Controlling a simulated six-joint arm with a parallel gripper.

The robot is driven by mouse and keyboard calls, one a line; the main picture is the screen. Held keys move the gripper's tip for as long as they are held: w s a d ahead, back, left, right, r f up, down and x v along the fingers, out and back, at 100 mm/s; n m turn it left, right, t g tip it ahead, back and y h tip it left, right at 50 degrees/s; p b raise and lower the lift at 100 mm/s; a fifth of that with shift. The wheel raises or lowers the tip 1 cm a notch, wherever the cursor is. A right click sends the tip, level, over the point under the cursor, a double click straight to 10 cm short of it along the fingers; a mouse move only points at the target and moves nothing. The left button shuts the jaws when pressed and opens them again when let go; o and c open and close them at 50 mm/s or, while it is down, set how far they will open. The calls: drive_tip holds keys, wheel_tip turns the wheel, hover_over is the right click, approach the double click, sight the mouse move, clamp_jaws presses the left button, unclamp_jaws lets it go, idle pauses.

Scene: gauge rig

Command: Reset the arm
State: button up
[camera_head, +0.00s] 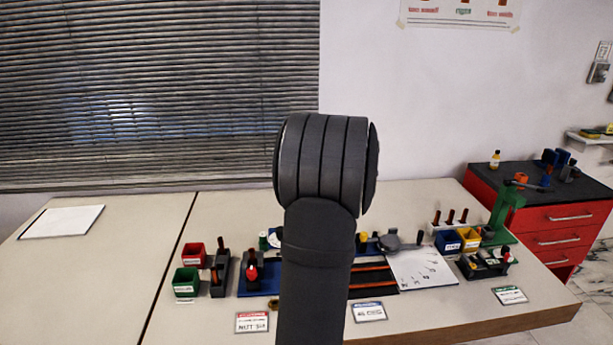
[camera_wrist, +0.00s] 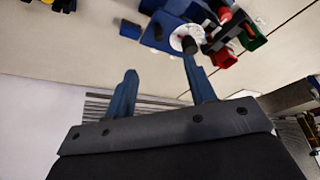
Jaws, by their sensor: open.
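My arm (camera_head: 318,240) rises in the middle of the head view and hides part of the bench behind it. My gripper does not show in the head view. In the wrist view my gripper (camera_wrist: 160,72) is open, its two blue fingers apart with nothing between them. Beyond the right finger is a white disc (camera_wrist: 181,36) with a dark centre, near blue and dark parts on the bench. I cannot tell their exact distance from the finger.
The bench (camera_head: 100,285) carries a red bin (camera_head: 193,254), a green bin (camera_head: 186,282), tool holders and a white sheet (camera_head: 420,268). Blue and yellow bins (camera_head: 468,237) and a green stand (camera_head: 507,208) are at right. A red drawer cabinet (camera_head: 550,222) stands beyond. The bench's left part is mostly clear.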

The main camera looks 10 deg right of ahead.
sight(252, 270)
drive_tip(key=s+a+f+m, duration=0.1)
drive_tip(key=s+a+m, duration=0.1)
drive_tip(key=a, duration=0.4)
drive_tip(key=s+a+f+m+h, duration=0.1)
drive_tip(key=s+a+f, duration=0.1)
drive_tip(key=a, duration=0.4)
drive_tip(key=s+a+f+m+t, duration=0.1)
drive_tip(key=s+a+f+m, duration=0.1)
drive_tip(key=s+a, duration=0.2)
drive_tip(key=shift+s+a+m+h, duration=0.3)
drive_tip(key=shift+s+a+h, duration=0.1)
drive_tip(key=shift+a, duration=0.7)
drive_tip(key=shift+w+d, duration=0.1)
